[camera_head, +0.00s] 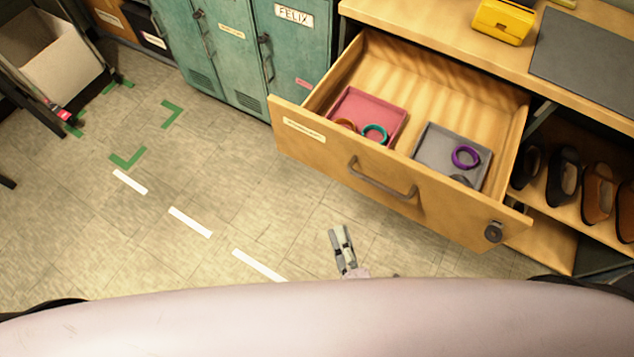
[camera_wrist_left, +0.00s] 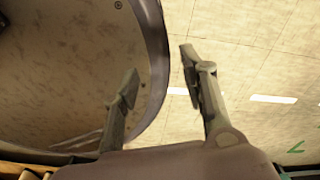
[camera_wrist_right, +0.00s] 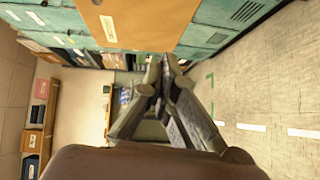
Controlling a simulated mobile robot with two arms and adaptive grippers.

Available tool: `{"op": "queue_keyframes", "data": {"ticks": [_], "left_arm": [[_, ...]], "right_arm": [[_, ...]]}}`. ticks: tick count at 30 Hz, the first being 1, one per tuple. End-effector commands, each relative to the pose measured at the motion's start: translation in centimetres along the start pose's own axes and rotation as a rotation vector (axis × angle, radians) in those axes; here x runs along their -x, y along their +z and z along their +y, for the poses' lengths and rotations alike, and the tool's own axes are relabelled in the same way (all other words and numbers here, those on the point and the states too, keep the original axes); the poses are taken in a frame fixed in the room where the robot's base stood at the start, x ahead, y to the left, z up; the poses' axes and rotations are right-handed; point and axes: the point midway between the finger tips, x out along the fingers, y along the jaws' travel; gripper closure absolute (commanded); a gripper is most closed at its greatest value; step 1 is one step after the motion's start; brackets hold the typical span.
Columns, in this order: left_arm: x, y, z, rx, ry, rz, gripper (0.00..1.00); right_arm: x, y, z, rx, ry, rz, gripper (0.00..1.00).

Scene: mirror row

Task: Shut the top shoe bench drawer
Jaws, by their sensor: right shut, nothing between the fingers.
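The top shoe bench drawer (camera_head: 335,160) is wooden and pulled well out of the bench, with a dark bar handle (camera_head: 383,182) on its front and a round dark lock or knob (camera_head: 493,232) at the right end. Inside are a pink tray (camera_head: 362,105) and a grey tray (camera_head: 438,150) holding rings. My right gripper (camera_head: 341,233) is shut and empty, in front of the drawer and apart from its front. In the right wrist view its fingertips (camera_wrist_right: 167,62) meet below a wooden panel (camera_wrist_right: 150,22). My left gripper (camera_wrist_left: 157,80) is open and empty; the head view does not show it.
The bench top (camera_head: 430,25) carries a yellow box (camera_head: 503,20) and a dark mat (camera_head: 585,50). Shoes (camera_head: 598,190) stand on open shelves at the right. Green lockers (camera_head: 235,50) stand left of the bench. The floor in front, with white dashes (camera_head: 190,222) and green corner marks, is clear.

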Motion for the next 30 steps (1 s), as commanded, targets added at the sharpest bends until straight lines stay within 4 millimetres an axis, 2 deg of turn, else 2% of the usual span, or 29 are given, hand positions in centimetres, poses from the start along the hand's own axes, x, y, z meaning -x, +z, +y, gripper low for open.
{"op": "queue_keyframes", "data": {"ticks": [1, 3, 6, 12, 22, 24, 30], "left_arm": [[0.0, -0.3, 0.0, 0.0, 0.0, 0.005, 0.6], [-0.1, -0.7, 0.0, 0.0, 0.0, 0.01, 0.6], [0.0, -1.6, -0.1, 0.0, -0.001, 0.024, 0.6], [0.4, -2.9, -0.2, 0.0, -0.002, 0.044, 0.6], [0.8, -1.9, -0.1, -0.001, 0.0, 0.027, 0.6], [1.0, -1.6, 0.0, -0.001, 0.0, 0.023, 0.6], [1.1, -1.5, 0.0, -0.001, 0.0, 0.021, 0.6]], "right_arm": [[0.0, 0.0, 1.4, 0.033, 0.034, -0.011, 1.0], [0.0, 0.0, 2.5, 0.068, 0.063, -0.021, 1.0], [-0.5, 0.0, 3.2, 0.087, 0.08, -0.028, 1.0], [-3.5, 0.1, 3.5, 0.087, 0.082, -0.026, 1.0], [-10.5, 0.2, 4.0, 0.086, 0.08, -0.025, 1.0], [-11.1, 1.3, 4.0, 0.09, 0.077, -0.024, 1.0], [-12.5, 2.8, 4.2, 0.088, 0.076, -0.025, 1.0]]}}
